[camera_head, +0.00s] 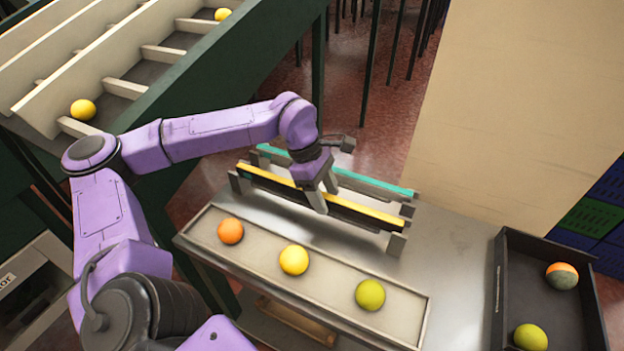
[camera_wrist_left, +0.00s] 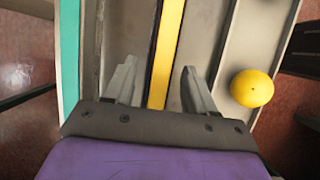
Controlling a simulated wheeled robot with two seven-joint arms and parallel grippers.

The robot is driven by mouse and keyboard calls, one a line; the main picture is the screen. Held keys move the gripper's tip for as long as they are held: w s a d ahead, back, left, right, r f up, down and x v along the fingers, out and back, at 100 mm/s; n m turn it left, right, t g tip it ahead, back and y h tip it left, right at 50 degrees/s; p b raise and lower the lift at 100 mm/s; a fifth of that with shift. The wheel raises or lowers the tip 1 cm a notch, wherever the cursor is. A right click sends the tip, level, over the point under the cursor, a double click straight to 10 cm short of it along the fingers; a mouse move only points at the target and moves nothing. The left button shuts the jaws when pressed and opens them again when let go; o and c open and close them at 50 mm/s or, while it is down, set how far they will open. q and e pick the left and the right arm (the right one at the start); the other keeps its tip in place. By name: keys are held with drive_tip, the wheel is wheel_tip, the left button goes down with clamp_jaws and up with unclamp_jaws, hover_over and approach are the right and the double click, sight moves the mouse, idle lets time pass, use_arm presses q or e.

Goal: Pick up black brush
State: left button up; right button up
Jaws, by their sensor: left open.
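A long brush with a yellow top strip and black bristles (camera_head: 370,214) rests across grey supports on the metal table in the head view. Its yellow strip also runs up the middle of the left wrist view (camera_wrist_left: 168,45). A second bar with a teal top (camera_head: 375,184) lies behind it. My left gripper (camera_head: 323,190) is over the middle of the yellow-topped brush, pointing down. In the left wrist view its open fingers (camera_wrist_left: 159,68) stand on either side of the yellow strip, with nothing gripped. Whether the fingers touch the brush cannot be told. My right gripper is out of view.
A shallow tray (camera_head: 330,300) in front of the brush holds an orange fruit (camera_head: 231,231), a yellow one (camera_head: 294,260) and a green one (camera_head: 370,295). A dark crate (camera_head: 499,275) with two fruits stands at right. A slatted sorting ramp (camera_head: 150,95) rises at left.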

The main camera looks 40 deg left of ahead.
use_arm(q)
drive_tip(key=shift+d+f, duration=0.1)
clamp_jaws()
